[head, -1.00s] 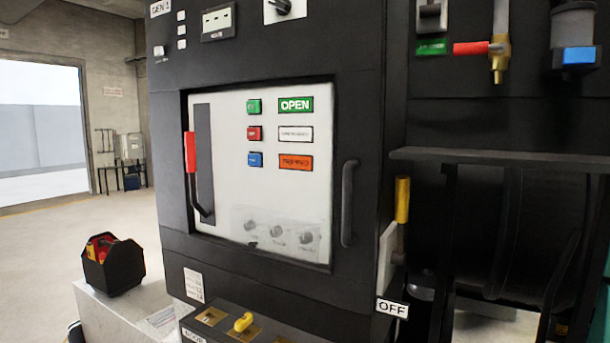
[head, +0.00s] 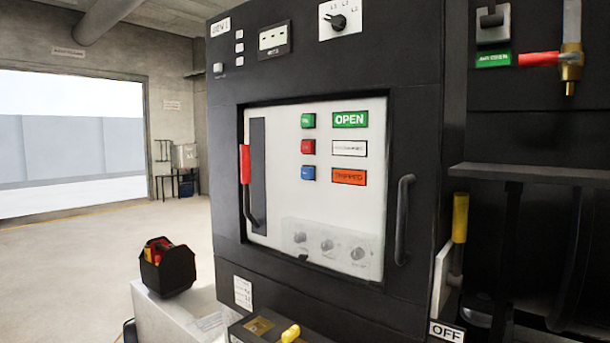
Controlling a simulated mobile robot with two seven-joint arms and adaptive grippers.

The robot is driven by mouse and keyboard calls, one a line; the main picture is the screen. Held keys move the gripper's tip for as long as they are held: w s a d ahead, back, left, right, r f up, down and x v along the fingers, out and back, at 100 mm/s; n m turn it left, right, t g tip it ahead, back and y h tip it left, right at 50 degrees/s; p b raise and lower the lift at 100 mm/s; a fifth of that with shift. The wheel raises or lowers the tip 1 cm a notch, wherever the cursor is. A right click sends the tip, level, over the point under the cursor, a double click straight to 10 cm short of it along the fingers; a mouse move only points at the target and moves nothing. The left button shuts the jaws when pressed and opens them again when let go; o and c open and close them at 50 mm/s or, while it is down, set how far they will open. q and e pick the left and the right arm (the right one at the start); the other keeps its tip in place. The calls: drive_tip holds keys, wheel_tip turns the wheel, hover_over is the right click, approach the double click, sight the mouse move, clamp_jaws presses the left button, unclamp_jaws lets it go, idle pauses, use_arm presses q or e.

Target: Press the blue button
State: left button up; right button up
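Nothing covers the blue button. Neither of my grippers shows in the head view.
A red-handled lever (head: 246,165) is left of the buttons and a black door handle (head: 404,220) is right. A black tool box (head: 167,270) rests on a pale block at lower left. A yellow handle (head: 459,217) stands at right. Open floor lies left.

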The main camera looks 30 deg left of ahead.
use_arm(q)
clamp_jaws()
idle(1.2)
